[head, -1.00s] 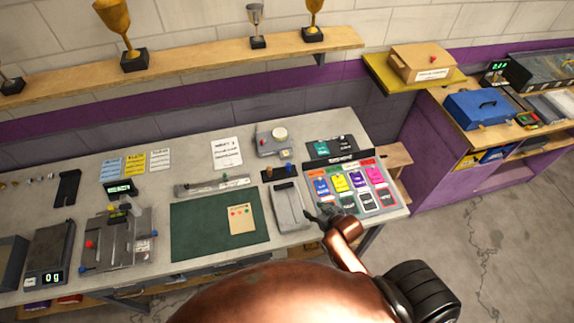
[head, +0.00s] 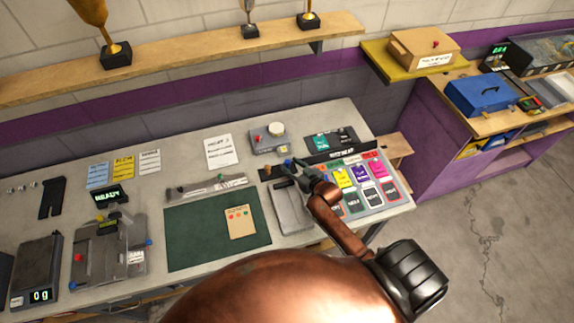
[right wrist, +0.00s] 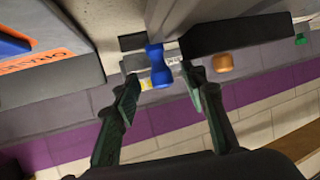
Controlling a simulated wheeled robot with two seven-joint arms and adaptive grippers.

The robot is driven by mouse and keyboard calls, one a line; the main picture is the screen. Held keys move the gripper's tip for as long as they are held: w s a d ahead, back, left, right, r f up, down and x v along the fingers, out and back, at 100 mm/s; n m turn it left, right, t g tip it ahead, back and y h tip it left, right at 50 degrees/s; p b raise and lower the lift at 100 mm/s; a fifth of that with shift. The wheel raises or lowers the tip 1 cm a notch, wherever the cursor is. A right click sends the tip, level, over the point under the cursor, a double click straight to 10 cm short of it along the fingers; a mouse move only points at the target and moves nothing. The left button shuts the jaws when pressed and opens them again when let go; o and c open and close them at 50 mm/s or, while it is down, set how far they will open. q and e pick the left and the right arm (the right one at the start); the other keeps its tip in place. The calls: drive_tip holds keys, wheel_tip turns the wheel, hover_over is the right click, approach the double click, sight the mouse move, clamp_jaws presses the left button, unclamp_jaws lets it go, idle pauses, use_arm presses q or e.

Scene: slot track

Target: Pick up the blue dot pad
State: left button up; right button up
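The blue dot pad (right wrist: 158,65) appears to be the small blue knob-shaped piece with a narrow waist in the right wrist view. It stands at a dark holder strip, which shows in the head view (head: 265,174); the blue piece (head: 287,162) is small there and partly covered by my gripper. My right gripper (head: 292,168) is over the strip. In the wrist view its two dark green fingers (right wrist: 163,82) are apart, with the blue piece in line with the gap near the tips. I cannot tell whether they touch it. My left gripper is not in view.
An orange piece (right wrist: 222,63) stands close beside the right finger. A grey tray (head: 292,212) lies in front of the strip, and a rack of coloured cards (head: 395,193) is to the right. A green mat (head: 190,245) lies left, mostly bare.

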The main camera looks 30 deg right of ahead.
drive_tip(key=shift+x, duration=1.15)
drive_tip(key=shift+w, duration=0.15)
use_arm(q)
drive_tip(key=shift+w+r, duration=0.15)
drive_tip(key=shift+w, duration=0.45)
use_arm(e)
clamp_jaws()
